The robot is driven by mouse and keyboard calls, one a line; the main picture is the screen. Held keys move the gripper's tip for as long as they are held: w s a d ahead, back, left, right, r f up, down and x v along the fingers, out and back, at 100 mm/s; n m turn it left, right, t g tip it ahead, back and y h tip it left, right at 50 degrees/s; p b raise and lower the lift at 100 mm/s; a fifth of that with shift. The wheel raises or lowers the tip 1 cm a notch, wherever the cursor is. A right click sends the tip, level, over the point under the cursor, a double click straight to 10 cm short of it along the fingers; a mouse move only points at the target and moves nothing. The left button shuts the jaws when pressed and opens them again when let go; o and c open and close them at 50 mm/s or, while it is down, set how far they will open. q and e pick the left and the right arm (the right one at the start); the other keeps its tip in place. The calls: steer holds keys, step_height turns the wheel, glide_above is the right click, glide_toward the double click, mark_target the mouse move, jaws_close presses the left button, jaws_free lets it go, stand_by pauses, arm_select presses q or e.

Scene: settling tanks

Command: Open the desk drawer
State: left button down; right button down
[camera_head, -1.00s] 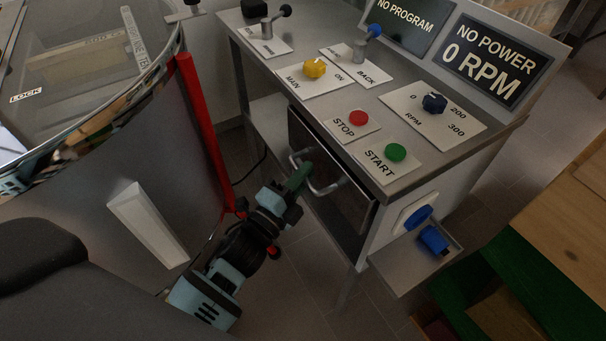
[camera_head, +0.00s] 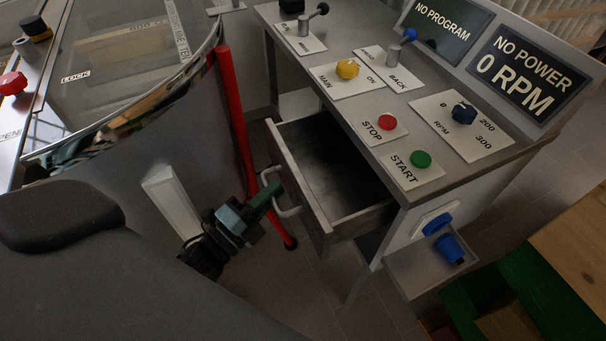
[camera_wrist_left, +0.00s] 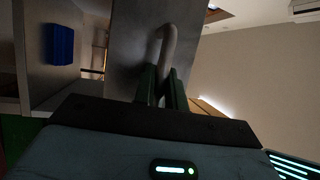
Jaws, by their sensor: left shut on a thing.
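The desk drawer (camera_head: 327,170) is pulled out from under the control desk (camera_head: 400,150), and its inside looks empty. Its front carries a pale bar handle (camera_head: 291,211). My left gripper (camera_head: 270,192) is shut on the handle at the drawer's front. In the left wrist view the fingers (camera_wrist_left: 163,88) close around the lower part of the handle (camera_wrist_left: 166,42), with the drawer front (camera_wrist_left: 130,45) behind it. My right gripper is not in view.
A red post (camera_head: 233,120) and a large round tank (camera_head: 130,140) stand close on the left of the drawer. A small side shelf with a blue object (camera_head: 451,248) is at the desk's right end. A green crate (camera_head: 480,295) and wooden surface lie at lower right.

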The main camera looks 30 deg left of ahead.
arm_select(q)
steer(key=s+a, duration=0.4)
steer(key=s, duration=0.1)
steer(key=shift+s+a, duration=0.25)
steer(key=shift+s, duration=0.1)
steer(key=c, duration=1.5)
jaws_free()
steer(key=shift+o, duration=0.2)
steer(key=v, duration=0.7)
steer(key=shift+s+b, duration=0.3)
steer(key=shift+s, duration=0.1)
